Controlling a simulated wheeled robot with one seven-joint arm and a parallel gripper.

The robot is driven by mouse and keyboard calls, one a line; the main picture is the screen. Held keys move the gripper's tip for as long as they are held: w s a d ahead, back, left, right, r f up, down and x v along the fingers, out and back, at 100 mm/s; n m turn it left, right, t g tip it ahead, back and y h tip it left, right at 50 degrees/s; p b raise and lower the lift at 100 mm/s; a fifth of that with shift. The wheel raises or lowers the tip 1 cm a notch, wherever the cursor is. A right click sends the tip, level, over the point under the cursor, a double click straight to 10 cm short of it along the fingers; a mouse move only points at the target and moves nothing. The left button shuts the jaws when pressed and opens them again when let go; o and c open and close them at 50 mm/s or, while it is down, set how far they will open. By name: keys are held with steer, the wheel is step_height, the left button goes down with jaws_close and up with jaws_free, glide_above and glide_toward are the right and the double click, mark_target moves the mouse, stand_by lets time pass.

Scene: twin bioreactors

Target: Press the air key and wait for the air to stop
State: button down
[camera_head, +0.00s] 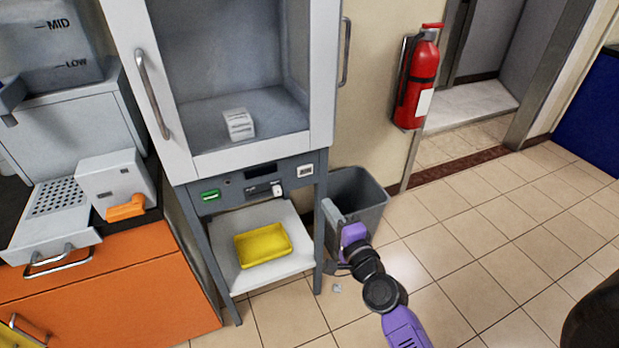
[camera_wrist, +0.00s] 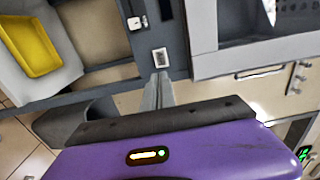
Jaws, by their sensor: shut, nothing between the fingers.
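A small white square key or plate with a dark marking (camera_head: 305,170) sits at the right end of the dark panel under the glass-fronted cabinet. It also shows in the wrist view (camera_wrist: 160,57), just beyond my fingertips. Its marking is too small to read, so I cannot tell if it is the air key. My gripper (camera_head: 328,206) is shut and empty, in front of the cabinet's right leg and the grey bin. In the wrist view the closed fingers (camera_wrist: 159,82) point at the white square, with a gap seeming to remain.
A yellow tray (camera_head: 263,246) lies on the shelf below. A grey bin (camera_head: 362,193) stands close by my gripper. A red extinguisher (camera_head: 417,80) hangs right; the tiled floor there is clear.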

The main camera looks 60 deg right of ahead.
mark_target(304, 172)
steer(key=p+x, duration=0.1)
steer(key=x, duration=1.1)
steer(key=shift+w+d, duration=0.1)
steer(key=shift+w, duration=0.1)
steer(key=shift+w+d+r, duration=0.15)
steer(key=shift+w+d, duration=0.2)
steer(key=shift+w, duration=0.1)
steer(key=shift+w+r, duration=0.15)
steer(key=shift+w, duration=0.05)
steer(key=shift+f, duration=0.2)
